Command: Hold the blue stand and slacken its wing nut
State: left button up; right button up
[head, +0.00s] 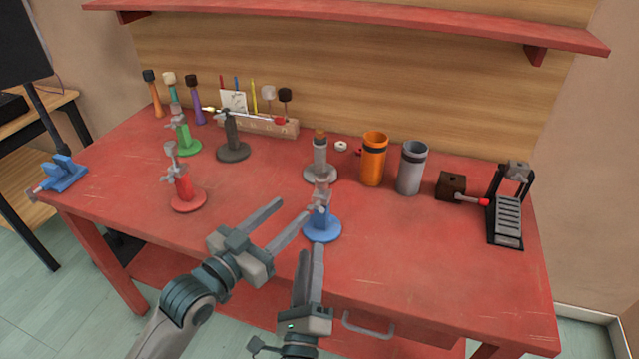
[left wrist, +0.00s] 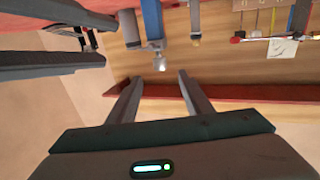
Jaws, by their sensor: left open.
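The blue stand (head: 321,230) stands upright near the front middle of the red table. A grey fitting (head: 322,187) sits at its top; which part is the wing nut is too small to tell. My left gripper (head: 292,209) is open and empty, to the left of the stand and apart from it. In the left wrist view the stand's blue post (left wrist: 152,20) hangs upside down beyond the open left fingers (left wrist: 161,80). My right gripper (head: 309,250) is just in front of the stand's base; its two fingers (left wrist: 110,42) show apart and empty in the left wrist view.
A red stand (head: 186,200), a green stand (head: 187,145), a dark stand (head: 233,150) and a grey stand (head: 320,172) are nearby. Orange (head: 373,160) and grey cups (head: 411,170) stand behind right, a black pedal (head: 507,222) far right. The front right tabletop is clear.

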aim_at(318, 186)
pick_arm(q)
jog(key=x, duration=1.3)
jog(key=shift+w+d, duration=0.1)
grip_shut()
dwell(0.6)
